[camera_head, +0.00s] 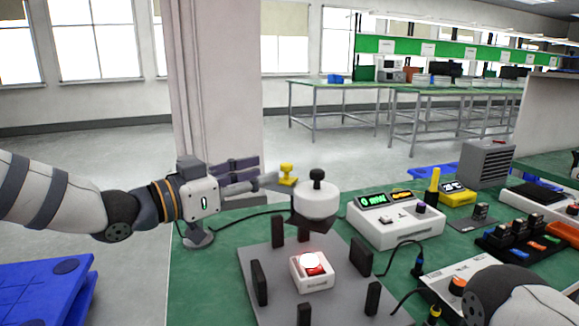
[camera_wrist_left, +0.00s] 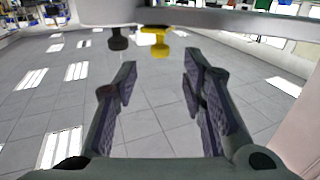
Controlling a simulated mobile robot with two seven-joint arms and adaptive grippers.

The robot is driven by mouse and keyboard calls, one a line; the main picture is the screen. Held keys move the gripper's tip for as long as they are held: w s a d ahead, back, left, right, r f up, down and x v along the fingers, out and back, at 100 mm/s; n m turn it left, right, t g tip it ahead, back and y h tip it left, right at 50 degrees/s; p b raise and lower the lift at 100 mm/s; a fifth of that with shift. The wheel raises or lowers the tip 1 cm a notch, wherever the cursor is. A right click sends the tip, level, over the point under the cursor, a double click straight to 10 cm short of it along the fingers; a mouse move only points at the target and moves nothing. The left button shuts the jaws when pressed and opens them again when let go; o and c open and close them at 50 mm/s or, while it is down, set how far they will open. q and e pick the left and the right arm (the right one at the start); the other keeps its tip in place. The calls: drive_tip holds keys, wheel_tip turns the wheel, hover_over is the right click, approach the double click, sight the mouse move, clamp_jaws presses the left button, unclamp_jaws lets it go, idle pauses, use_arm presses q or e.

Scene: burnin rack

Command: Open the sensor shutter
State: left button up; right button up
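A white round sensor head (camera_head: 317,203) with a black knob (camera_head: 317,177) on top stands behind the grey plate. A yellow knob (camera_head: 286,171) sticks out at its left, which I take for the shutter's handle. In the left wrist view the yellow knob (camera_wrist_left: 157,43) is beyond the fingertips, with a black knob (camera_wrist_left: 118,39) to its left. My left gripper (camera_head: 259,175) is left of the yellow knob. In the left wrist view its fingers (camera_wrist_left: 160,70) are apart with nothing between them. Whether the shutter is open cannot be told. My right gripper is out of view.
A grey plate (camera_head: 257,248) bears several black posts around a white block (camera_head: 312,282) with a red glow. A white display box (camera_head: 395,224) stands right of the sensor head. Cables, a yellow device (camera_head: 457,196) and a grey vented box (camera_head: 487,164) occupy the right of the green bench.

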sight(286, 164)
use_arm(q)
drive_tip(key=x, duration=0.6)
drive_tip(key=shift+f, duration=0.2)
drive_tip(key=shift+w+d+r, duration=0.15)
drive_tip(key=shift+w+d, duration=0.2)
drive_tip(key=shift+d, duration=0.1)
drive_tip(key=shift+a, duration=0.1)
clamp_jaws()
